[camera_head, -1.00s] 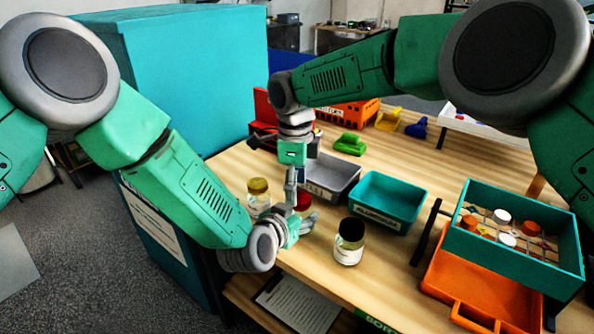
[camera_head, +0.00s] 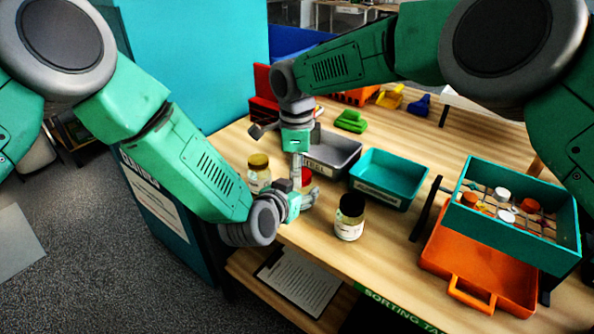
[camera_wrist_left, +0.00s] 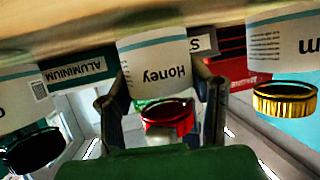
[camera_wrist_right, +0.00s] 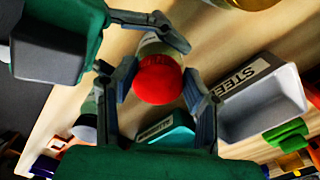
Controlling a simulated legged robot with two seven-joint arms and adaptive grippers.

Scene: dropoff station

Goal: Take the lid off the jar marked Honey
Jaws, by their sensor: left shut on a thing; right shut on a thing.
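The Honey jar (camera_wrist_left: 156,70) has a white label and a red lid (camera_wrist_right: 158,80). It shows upside down in the left wrist view. In the head view the lid (camera_head: 305,174) shows between the grippers and the jar body is mostly hidden. My left gripper (camera_head: 300,203) is shut around the jar body from the side; its fingers (camera_wrist_left: 161,103) flank the jar. My right gripper (camera_head: 299,178) points down from above and is shut on the red lid; its fingers (camera_wrist_right: 162,96) stand on either side of it. The lid sits on the jar.
A gold-lidded jar (camera_head: 258,174) stands left of Honey, a dark-lidded jar (camera_head: 349,217) right. A teal crate (camera_head: 465,217) and orange tray (camera_head: 440,278) lie at right. The front middle tabletop is clear.

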